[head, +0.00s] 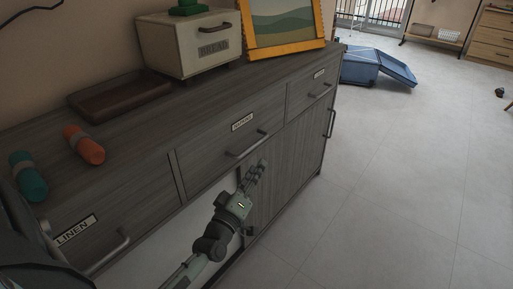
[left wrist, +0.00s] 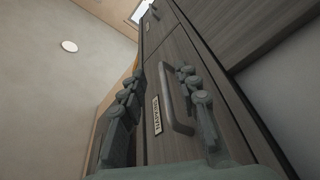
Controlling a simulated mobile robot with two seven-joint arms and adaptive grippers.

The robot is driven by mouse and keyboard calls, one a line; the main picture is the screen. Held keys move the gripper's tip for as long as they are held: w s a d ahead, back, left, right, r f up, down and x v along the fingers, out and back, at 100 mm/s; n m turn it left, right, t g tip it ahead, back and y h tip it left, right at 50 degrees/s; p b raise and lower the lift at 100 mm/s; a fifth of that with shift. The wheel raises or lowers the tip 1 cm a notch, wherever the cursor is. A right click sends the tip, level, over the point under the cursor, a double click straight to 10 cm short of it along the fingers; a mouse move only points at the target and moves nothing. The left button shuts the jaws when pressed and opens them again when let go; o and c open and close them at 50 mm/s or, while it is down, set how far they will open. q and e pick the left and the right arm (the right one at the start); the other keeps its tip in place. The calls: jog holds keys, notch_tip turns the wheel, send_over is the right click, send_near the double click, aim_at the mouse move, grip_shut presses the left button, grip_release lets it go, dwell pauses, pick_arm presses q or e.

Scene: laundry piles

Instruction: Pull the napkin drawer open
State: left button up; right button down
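The napkin drawer (head: 215,147) is the middle drawer of the dark grey wooden sideboard and appears shut, flush with its neighbours. Its label (head: 242,122) shows in the head view, and the label also shows in the left wrist view (left wrist: 156,115). Its grey bar handle (head: 247,144) shows in the left wrist view too (left wrist: 172,98). My left gripper (head: 257,167) is just in front of and below the handle in the head view. In the left wrist view its fingers (left wrist: 165,100) are spread, with the handle between them; contact cannot be told. My right gripper is not in view.
The linen drawer (head: 120,212) is at the left, and another drawer (head: 312,91) at the right. A bread box (head: 190,45), framed picture (head: 285,52), brown tray (head: 120,97) and rolled cloths (head: 84,146) rest on top.

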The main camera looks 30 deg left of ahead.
aim_at(256, 144)
pick_arm(q)
jog(key=w+a+r, duration=0.1)
jog(key=w, duration=0.1)
jog(key=w+a+r+n+y, duration=0.1)
jog(key=w+a, duration=0.1)
jog(key=w+a+r+n+y, duration=0.1)
jog(key=w, duration=0.2)
jog(key=shift+a+r+t, duration=0.15)
jog(key=shift+r+t, duration=0.05)
jog(key=shift+t, duration=0.1)
grip_shut()
